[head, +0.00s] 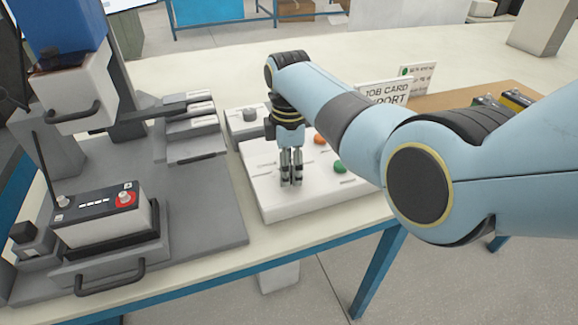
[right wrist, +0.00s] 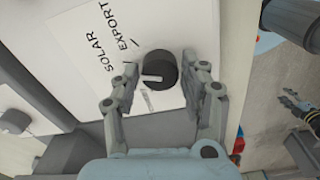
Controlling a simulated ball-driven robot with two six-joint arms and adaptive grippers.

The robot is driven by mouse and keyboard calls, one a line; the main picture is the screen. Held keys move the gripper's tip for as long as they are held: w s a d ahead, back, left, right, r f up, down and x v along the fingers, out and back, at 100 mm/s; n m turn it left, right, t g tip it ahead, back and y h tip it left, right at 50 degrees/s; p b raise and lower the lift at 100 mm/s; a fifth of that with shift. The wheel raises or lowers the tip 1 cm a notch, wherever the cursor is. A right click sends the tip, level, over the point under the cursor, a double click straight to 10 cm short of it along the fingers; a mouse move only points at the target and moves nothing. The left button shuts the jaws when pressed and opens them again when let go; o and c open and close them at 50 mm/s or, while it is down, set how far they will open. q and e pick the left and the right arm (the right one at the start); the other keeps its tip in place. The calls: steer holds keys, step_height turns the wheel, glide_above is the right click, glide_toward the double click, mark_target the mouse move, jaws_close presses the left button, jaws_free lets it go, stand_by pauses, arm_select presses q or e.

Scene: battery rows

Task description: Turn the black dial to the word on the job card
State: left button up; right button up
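The black dial (right wrist: 158,68) sits on a white panel (right wrist: 75,55), with a white pointer mark aimed towards the left of the right wrist view. My right gripper (right wrist: 163,82) is open, a finger on each side of the dial, with gaps showing. In the head view, this gripper (head: 291,182) points down at the panel (head: 320,203) and hides the dial. The job card (head: 384,92) stands behind, partly covered by my right arm; JOB CARD and "PORT" show.
Orange (head: 320,139) and green (head: 340,167) buttons are on the panel. A grey box with a knob (head: 249,114) stands behind it. A battery (head: 100,213) sits on a grey stand to the left. Another sign (head: 417,74) stands behind the job card.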

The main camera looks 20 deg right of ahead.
steer(key=c, duration=0.7)
steer(key=shift+r+m+p, duration=0.1)
steer(key=shift+m+p, duration=1)
steer(key=shift+m, duration=0.4)
steer(key=shift+m+p, duration=0.5)
steer(key=shift+m, duration=0.6)
steer(key=shift+m+p, duration=0.35)
steer(key=shift+m, duration=0.95)
